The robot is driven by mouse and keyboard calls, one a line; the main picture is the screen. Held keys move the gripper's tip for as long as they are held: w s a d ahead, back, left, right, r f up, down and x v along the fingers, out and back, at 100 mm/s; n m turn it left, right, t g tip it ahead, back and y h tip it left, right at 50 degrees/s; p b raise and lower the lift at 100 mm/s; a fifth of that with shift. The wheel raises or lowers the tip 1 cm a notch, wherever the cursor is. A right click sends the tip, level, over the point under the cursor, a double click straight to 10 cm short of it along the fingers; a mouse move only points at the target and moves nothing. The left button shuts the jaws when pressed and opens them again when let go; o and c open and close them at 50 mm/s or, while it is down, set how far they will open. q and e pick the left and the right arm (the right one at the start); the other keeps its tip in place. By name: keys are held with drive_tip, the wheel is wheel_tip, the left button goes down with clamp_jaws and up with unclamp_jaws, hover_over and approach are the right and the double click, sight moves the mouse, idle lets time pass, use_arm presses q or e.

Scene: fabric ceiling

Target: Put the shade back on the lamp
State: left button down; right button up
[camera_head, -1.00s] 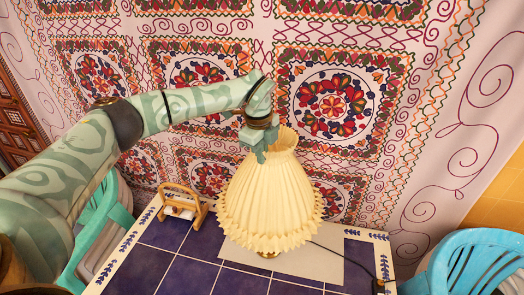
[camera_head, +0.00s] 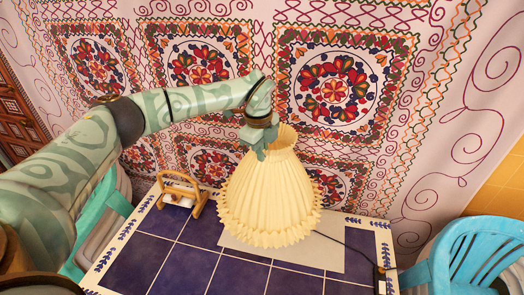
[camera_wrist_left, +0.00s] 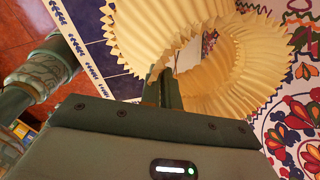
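The pale yellow pleated lampshade (camera_head: 268,195) is over the back part of the tiled table, with its frilled wide rim down and narrow opening up. My left gripper (camera_head: 260,145) is shut on the upper left rim of the shade. In the left wrist view, the shade (camera_wrist_left: 235,75) fills the top right, and the gripper (camera_wrist_left: 165,90) has its fingers at the pleated edge. The lamp itself is hidden under the shade, so I cannot tell whether the shade rests on it. My right gripper is not in view.
The blue-tiled table (camera_head: 180,262) has a clear front left. A pale sheet (camera_head: 325,255) lies under the shade, with a dark cord (camera_head: 352,254) running right. A small wooden holder (camera_head: 183,195) stands left. A turquoise chair (camera_head: 470,260) is at right. Patterned fabric hangs behind.

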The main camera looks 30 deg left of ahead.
use_arm(q)
drive_tip(key=c, duration=1.6)
unclamp_jaws()
drive_tip(key=shift+o, duration=0.2)
wheel_tip(320, 180, up, 16)
drive_tip(key=s+b, duration=0.1)
drive_tip(key=b, duration=0.1)
drive_tip(key=shift+s+a, duration=0.15)
drive_tip(key=shift+s, duration=0.25)
